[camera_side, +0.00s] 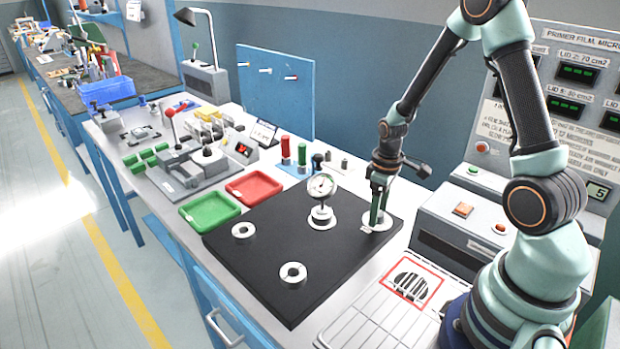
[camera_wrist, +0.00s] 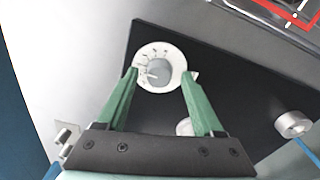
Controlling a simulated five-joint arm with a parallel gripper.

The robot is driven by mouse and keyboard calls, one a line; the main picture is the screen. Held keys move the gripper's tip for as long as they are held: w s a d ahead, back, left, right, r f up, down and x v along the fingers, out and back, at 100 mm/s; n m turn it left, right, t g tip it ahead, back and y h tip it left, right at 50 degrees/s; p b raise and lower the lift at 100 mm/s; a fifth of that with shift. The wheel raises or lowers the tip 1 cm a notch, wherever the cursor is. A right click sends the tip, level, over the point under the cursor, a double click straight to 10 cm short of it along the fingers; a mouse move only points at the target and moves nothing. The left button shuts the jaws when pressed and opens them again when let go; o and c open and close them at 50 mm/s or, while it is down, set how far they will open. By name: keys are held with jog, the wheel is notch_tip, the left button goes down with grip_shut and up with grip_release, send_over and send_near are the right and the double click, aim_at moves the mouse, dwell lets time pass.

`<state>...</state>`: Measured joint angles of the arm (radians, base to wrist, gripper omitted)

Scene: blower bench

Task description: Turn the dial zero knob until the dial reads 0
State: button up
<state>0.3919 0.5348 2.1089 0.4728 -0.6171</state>
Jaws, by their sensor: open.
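The dial gauge (camera_side: 321,186) stands upright on the black plate in the side view, with a round white face and small coloured marks. Its reading is too small to tell. The zero knob is a grey round knob (camera_wrist: 159,73) on a white disc with tick marks, seen in the wrist view. In the side view, its white disc (camera_side: 378,223) shows under my gripper (camera_side: 376,218). My gripper points down at the knob with its green fingers apart. In the wrist view, the fingertips (camera_wrist: 159,75) lie on either side of the knob, with visible gaps.
The black plate (camera_side: 258,270) carries two white ring fittings (camera_side: 243,230) (camera_side: 292,273) toward the front left. Green (camera_side: 209,211) and red (camera_side: 254,187) trays lie beside it. A grey box with an orange button (camera_side: 463,210) stands close on the right.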

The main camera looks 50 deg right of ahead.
jog(key=shift+f, duration=0.15)
grip_shut()
jog(key=shift+m, duration=0.4)
jog(key=shift+a+m, duration=0.1)
jog(key=shift+m, duration=2.3)
grip_release()
